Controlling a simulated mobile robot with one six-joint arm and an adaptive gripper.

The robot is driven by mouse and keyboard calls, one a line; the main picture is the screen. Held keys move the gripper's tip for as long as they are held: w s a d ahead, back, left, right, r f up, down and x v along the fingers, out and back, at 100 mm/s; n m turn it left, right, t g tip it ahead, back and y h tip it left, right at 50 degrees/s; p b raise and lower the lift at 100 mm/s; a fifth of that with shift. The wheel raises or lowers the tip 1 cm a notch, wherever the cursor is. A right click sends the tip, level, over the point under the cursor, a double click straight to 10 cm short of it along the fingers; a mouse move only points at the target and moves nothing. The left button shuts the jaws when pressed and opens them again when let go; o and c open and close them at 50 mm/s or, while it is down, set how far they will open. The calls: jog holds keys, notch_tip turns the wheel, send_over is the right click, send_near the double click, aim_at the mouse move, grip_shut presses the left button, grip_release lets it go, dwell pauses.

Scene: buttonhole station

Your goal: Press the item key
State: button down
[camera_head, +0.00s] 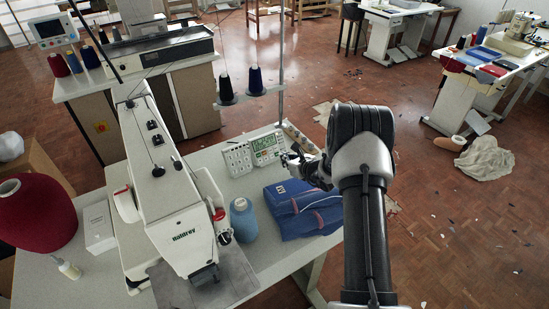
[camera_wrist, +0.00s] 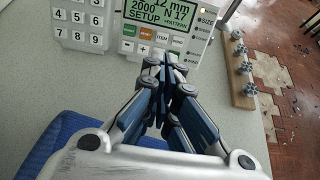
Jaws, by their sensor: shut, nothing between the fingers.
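The control panel (camera_head: 265,147) stands at the back of the sewing table, just beyond my gripper. In the wrist view its lit green display reads "12 mm", "2000" and "SETUP". My gripper also shows in the head view (camera_head: 297,163).
A number keypad (camera_wrist: 83,20) stands left of the panel. A strip with several metal knobs (camera_wrist: 242,70) is to the right. Folded blue cloth (camera_head: 303,208) lies below my gripper. A blue thread cone (camera_head: 243,220) and the white sewing machine (camera_head: 165,190) are left of it.

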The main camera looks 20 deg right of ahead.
aim_at(270, 153)
jog(key=b+x, duration=0.2)
jog(key=x, duration=0.6)
jog(key=shift+w+a+f, duration=0.1)
jog(key=shift+w+f, duration=0.1)
jog(key=shift+w, duration=0.15)
jog(key=shift+b, duration=0.3)
jog(key=shift+w+a+f+b, duration=0.1)
jog(key=shift+w+f+b, duration=0.35)
jog(key=shift+b, duration=0.25)
jog(key=shift+r, duration=0.25)
